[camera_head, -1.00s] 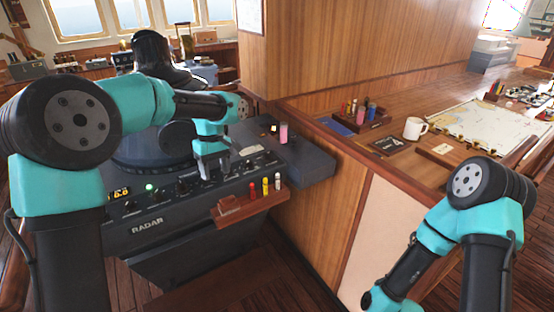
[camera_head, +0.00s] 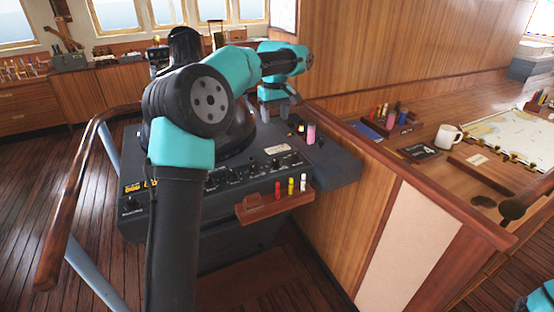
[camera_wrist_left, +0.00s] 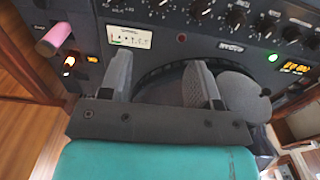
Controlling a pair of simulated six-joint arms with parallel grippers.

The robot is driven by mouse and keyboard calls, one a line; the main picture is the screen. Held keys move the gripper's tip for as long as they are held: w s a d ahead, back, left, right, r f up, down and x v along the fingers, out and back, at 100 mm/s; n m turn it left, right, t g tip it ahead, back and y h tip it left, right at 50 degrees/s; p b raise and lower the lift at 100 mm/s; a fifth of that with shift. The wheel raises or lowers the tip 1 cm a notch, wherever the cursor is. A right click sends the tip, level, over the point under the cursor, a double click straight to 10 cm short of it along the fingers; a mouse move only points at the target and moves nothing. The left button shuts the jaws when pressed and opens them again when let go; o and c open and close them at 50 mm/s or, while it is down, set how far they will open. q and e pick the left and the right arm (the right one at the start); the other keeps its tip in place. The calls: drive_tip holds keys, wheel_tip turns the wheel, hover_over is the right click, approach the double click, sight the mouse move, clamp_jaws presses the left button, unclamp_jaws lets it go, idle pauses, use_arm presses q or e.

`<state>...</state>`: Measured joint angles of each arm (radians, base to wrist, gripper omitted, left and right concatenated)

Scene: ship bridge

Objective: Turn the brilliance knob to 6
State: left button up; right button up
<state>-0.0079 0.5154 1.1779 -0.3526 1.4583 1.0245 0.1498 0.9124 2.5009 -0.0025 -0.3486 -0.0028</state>
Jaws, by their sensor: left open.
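The radar console (camera_head: 335,170) stands left of the wooden partition, with a row of black knobs (camera_head: 275,163) along its sloped front panel. The knobs (camera_wrist_left: 235,18) also show at the top of the left wrist view. Their labels are too small to read, so I cannot tell which is the brilliance knob or its setting. My left gripper (camera_head: 275,108) is over the back right of the console, apart from the knobs. In the left wrist view its two grey fingers (camera_wrist_left: 160,75) are spread with nothing between them. My right gripper is out of view.
A pink-topped lever (camera_head: 311,134) stands near my left gripper. A small wooden rack (camera_head: 262,209) with red, yellow and white markers juts from the console front. A white mug (camera_head: 447,137) and chart (camera_head: 500,130) lie on the right-hand table. A wooden rail (camera_head: 75,200) curves at left.

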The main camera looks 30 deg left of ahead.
sight(275, 159)
use_arm(q)
wheel_tip(275, 159, down, 17)
drive_tip(key=shift+f, duration=0.1)
idle(0.6)
drive_tip(key=c, duration=0.9)
